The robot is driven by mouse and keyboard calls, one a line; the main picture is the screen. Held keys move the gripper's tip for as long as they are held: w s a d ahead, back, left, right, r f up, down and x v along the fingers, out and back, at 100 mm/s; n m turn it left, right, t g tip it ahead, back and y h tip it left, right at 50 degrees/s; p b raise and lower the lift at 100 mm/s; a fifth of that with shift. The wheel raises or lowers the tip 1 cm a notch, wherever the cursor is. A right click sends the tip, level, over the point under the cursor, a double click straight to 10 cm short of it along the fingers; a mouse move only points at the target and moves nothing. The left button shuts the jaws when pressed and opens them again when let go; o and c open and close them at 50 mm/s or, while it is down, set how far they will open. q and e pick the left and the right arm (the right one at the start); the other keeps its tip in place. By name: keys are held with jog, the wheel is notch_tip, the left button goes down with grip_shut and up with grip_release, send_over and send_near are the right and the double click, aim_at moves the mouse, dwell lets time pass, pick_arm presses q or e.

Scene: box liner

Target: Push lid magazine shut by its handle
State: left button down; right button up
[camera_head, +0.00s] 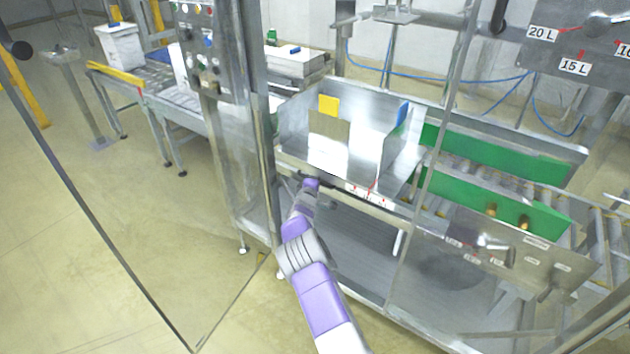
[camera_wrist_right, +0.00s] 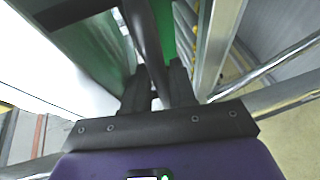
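A purple and grey arm of mine reaches up from the bottom of the head view. Its end, my right gripper (camera_head: 311,184), is at the front edge of an open steel bin (camera_head: 290,152), which I take to be the lid magazine. The fingertips are too small to make out there. In the right wrist view the two dark fingers of my right gripper (camera_wrist_right: 158,75) stand close on either side of a dark bar (camera_wrist_right: 146,35), apparently the handle. They look closed on it, though the contact is partly hidden. My left gripper is not in view.
Green guide rails (camera_head: 510,150) and a roller conveyor (camera_head: 595,205) lie to the right. A control panel post (camera_head: 203,45) stands left of the bin. A clear panel with a dark frame (camera_head: 80,190) is at left. The floor (camera_head: 150,225) at left is open.

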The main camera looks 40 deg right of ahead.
jog(key=shift+a, duration=0.15)
jog(key=p+v, duration=0.2)
jog(key=v, duration=0.5)
jog(key=shift+s, duration=0.2)
dwell(0.5)
